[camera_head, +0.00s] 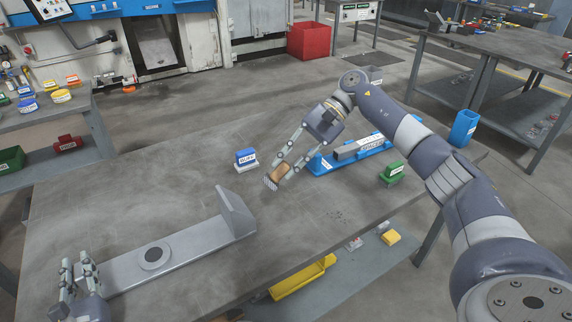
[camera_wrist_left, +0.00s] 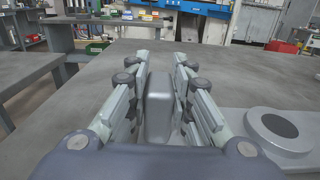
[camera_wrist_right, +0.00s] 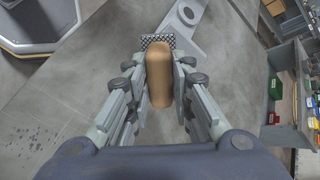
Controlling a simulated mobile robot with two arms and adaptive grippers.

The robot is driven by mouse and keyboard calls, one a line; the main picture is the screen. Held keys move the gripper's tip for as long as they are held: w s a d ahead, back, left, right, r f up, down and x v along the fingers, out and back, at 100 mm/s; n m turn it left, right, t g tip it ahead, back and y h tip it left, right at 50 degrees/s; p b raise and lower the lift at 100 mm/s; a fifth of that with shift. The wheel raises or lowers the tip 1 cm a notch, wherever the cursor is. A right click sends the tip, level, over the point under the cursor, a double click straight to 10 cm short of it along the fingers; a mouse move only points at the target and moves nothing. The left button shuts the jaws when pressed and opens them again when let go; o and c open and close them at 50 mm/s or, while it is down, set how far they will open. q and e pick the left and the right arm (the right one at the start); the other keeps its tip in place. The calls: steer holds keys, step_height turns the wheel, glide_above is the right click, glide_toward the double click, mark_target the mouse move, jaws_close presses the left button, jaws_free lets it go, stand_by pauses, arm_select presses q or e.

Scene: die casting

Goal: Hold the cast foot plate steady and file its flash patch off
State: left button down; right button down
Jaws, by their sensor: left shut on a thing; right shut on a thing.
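In the left wrist view the fingers (camera_wrist_left: 158,100) press a rounded grey block of the plate (camera_wrist_left: 158,105). My right gripper (camera_head: 280,173) is shut on the wooden handle of the file (camera_head: 271,183), above the table and apart from the plate, right of its upright end. The file's crosshatched face (camera_wrist_right: 158,42) shows in the right wrist view. I cannot make out the flash patch.
A blue-and-white labelled block (camera_head: 246,158) stands behind the plate. A blue tray (camera_head: 322,167) holding a grey bar lies beyond my right gripper, with a green labelled block (camera_head: 392,173) nearby. Dark specks lie on the table's right part.

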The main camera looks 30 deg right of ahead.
arm_select(q)
steer(key=shift+s+d+f, duration=0.1)
steer(key=shift+f, duration=0.4)
steer(key=c, duration=1.3)
jaws_free()
steer(key=shift+r, duration=0.1)
steer(key=shift+c, duration=0.2)
steer(key=shift+w, duration=0.2)
steer(key=shift+s, duration=0.1)
steer(key=shift+s, duration=0.25)
steer(key=s, duration=1.1)
steer(key=shift+s, duration=0.15)
